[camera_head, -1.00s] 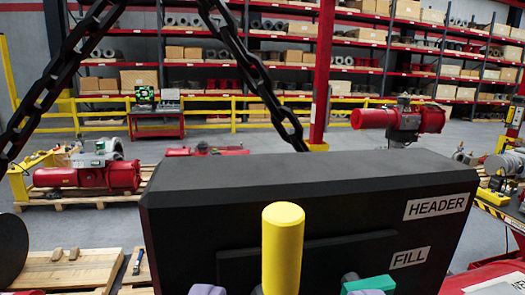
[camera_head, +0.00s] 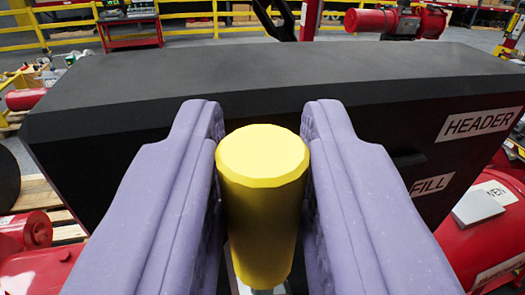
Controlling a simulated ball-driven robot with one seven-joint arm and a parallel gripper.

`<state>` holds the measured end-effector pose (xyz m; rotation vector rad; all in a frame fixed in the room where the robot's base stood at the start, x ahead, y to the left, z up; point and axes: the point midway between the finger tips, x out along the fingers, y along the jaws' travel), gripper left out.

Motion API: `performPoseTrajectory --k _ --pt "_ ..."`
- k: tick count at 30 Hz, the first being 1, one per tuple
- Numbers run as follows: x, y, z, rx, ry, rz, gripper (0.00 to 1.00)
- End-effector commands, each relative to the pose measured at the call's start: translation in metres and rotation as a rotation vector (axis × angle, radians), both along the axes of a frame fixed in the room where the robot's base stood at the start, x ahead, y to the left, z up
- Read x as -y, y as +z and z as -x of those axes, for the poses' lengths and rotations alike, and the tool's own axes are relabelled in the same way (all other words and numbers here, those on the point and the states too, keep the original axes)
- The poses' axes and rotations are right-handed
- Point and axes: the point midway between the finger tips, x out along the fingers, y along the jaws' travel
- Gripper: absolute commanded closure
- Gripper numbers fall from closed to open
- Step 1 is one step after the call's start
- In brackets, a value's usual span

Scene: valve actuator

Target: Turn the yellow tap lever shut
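The yellow tap lever (camera_head: 262,190) stands upright in the lower middle of the view, its rounded top facing me. My gripper (camera_head: 262,125) has one purple finger on each side of the lever. The left finger lies very close along the lever's left side. The right finger is also close, and I cannot tell whether either finger presses on it. The lever's lower end and its pivot are mostly hidden below. A black box (camera_head: 130,95) with HEADER and FILL labels stands just behind the lever.
A red cylinder (camera_head: 480,235) with a tag is at the right, and red parts (camera_head: 28,232) are at the lower left. A wooden pallet (camera_head: 45,195) lies at the left. Yellow railings (camera_head: 215,22) and a red cart (camera_head: 130,30) stand far behind.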

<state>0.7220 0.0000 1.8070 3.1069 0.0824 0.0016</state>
Motion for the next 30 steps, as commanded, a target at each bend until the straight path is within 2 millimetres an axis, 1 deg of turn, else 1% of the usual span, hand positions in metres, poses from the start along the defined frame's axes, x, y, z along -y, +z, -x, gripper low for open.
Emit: performPoseTrajectory --k 8,14,20,30 --pt "-0.001 -0.001 0.000 0.004 0.000 0.011 1.00" --pt "-0.007 -0.005 0.002 0.027 0.001 0.073 1.00" --pt "-0.017 -0.011 0.006 0.072 0.000 0.205 1.00" --pt "-0.040 -0.022 0.013 0.168 0.000 0.508 1.00"
